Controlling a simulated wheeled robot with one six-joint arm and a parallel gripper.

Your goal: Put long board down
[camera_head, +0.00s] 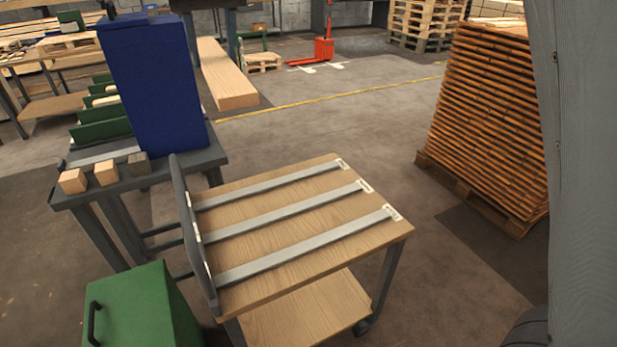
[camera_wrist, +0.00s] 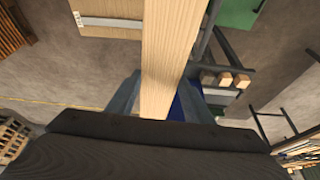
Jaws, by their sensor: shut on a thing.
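The long board (camera_wrist: 168,50) is a pale, straight wooden beam in the wrist view. My gripper (camera_wrist: 163,92) is shut on it, with a finger along each side, and the gripper body hides part of it. The board runs up out of the top of that view. In the head view the board (camera_head: 226,75) shows beyond the cart, right of the blue cabinet, its end face turned towards me, and looks raised above the floor. The cart (camera_head: 330,240) has a wooden top with three grey metal strips and no board on it.
A grey bench (camera_head: 140,180) carries several small wood blocks and the blue cabinet (camera_head: 155,85). A green box (camera_head: 140,310) stands at the front left. A tall stack of wooden slats (camera_head: 480,120) stands at the right. Floor between stack and cart is clear.

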